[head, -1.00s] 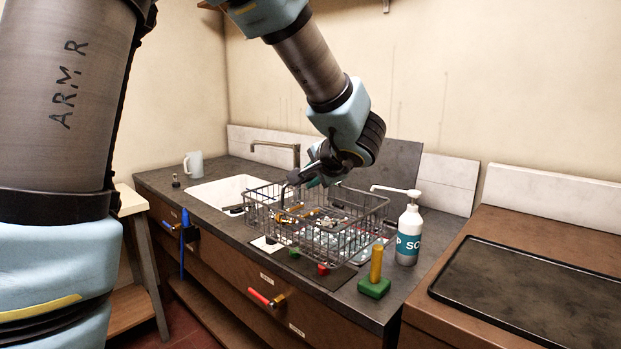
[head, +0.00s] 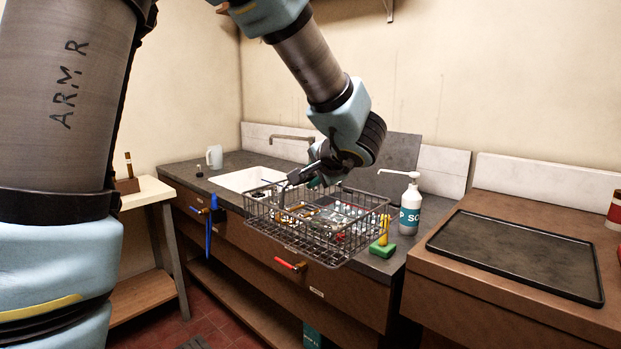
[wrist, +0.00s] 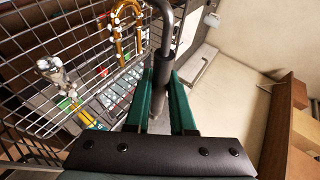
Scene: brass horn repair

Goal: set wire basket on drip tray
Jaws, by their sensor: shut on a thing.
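The wire basket (head: 338,252) hangs from my gripper (head: 312,180) in front of the sink counter, partly past its front edge. Brass and silver horn parts lie in it. In the wrist view my gripper (wrist: 162,110) has its green fingers shut on the dark upright handle of the basket, and the basket's mesh (wrist: 80,75) spreads to the left. The drip tray looks to be the black flat tray (head: 515,260) with a low rim on the brown counter at the right. It is empty and well apart from the basket.
A red-and-white can (head: 614,210) stands beyond the tray's right end.

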